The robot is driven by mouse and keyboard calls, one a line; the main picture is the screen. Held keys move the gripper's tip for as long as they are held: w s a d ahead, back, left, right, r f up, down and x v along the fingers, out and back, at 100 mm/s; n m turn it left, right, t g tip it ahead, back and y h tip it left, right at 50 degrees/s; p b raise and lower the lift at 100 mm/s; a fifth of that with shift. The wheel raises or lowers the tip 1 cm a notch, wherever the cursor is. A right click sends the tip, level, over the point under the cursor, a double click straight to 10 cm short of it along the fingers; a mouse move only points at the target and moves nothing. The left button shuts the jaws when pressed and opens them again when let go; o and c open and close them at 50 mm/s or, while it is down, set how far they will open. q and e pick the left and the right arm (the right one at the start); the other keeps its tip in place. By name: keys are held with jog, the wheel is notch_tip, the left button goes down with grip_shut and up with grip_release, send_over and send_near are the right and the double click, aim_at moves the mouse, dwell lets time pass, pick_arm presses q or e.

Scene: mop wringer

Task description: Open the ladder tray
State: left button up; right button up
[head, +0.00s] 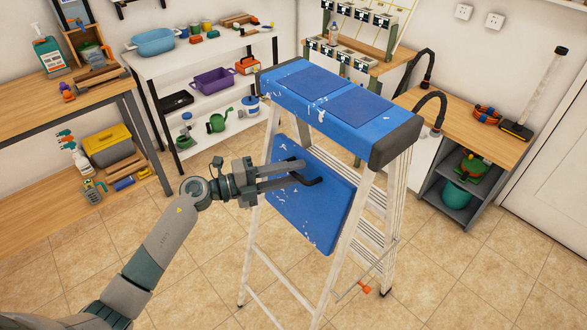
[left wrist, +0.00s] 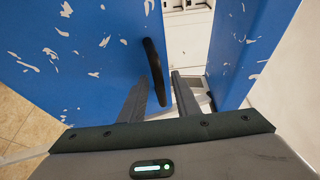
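A stepladder with a blue top (head: 325,95) and pale metal legs stands in the middle of the head view. Its blue ladder tray (head: 325,205) hangs tilted steeply below the top, and it fills the left of the left wrist view (left wrist: 85,50). A black handle (head: 312,181) sits on the tray near its upper part. My left gripper (head: 300,171) is at the handle, its two fingers apart. In the left wrist view the handle (left wrist: 154,70) reaches down between the open fingers (left wrist: 160,92); I cannot tell whether they touch it. My right gripper is out of view.
A wooden workbench (head: 50,100) stands at left, and a white shelf unit (head: 200,65) with containers stands behind. Tiled floor (head: 470,270) is clear around the ladder.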

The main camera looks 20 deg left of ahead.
pick_arm(q)
jog(key=shift+w+d, duration=0.15)
jog(key=shift+d, duration=0.05)
grip_shut()
jog(key=shift+f, duration=0.1)
